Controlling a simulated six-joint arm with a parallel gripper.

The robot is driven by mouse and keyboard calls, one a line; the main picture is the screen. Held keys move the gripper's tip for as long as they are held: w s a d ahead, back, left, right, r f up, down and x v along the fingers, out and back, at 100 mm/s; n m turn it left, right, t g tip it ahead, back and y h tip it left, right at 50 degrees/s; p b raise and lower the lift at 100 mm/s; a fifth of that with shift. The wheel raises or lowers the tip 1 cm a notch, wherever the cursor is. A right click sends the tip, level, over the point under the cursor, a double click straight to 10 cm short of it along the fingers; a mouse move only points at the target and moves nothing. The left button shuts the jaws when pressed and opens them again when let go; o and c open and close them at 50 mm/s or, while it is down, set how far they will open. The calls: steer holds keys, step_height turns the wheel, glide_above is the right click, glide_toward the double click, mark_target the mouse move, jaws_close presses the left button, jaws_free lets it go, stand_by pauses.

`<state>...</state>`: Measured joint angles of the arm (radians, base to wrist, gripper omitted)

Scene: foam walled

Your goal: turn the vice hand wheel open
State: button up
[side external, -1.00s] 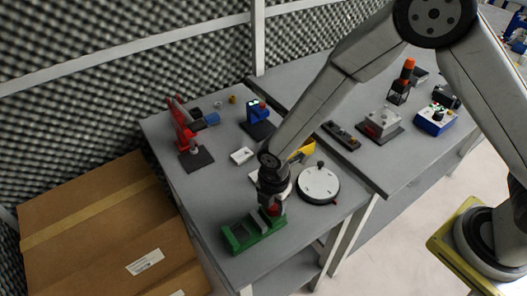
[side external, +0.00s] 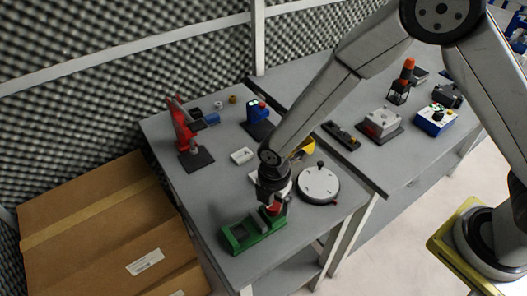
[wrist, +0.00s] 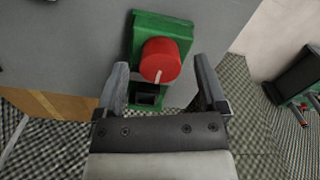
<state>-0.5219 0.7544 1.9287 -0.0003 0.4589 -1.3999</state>
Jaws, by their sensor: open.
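The green vice (side external: 252,236) sits near the front corner of the grey table. Its red hand wheel (wrist: 161,60) has a white mark on its face and shows in the wrist view, on top of the green vice body (wrist: 146,24). My gripper (wrist: 160,72) is open, with one finger on each side of the red wheel and a gap visible at both sides. In the side view my gripper (side external: 272,203) is above the right part of the vice and hides part of the wheel.
A round white disc with a dark knob (side external: 318,186) stands close to the right of my gripper. A red press-like device (side external: 187,137), a blue device (side external: 257,118) and a small white block (side external: 242,155) are farther back. The table's front edge is close to the vice.

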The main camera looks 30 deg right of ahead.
mark_target(273, 204)
steer(key=shift+r, duration=3.5)
steer(key=shift+d+r+m, duration=0.25)
steer(key=shift+d+m, duration=0.25)
steer(key=shift+d, duration=0.1)
steer(key=s+d+r+m+t, duration=0.1)
steer(key=s+d+r+m, duration=0.2)
steer(key=d+m, duration=0.6)
steer(key=s+d+r+m+t, duration=0.1)
steer(key=s+d+r+m, duration=0.2)
steer(key=d+m, duration=0.7)
steer(key=shift+s+d+m+t, duration=0.3)
steer(key=shift+s+m, duration=0.65)
steer(key=shift+m, duration=0.05)
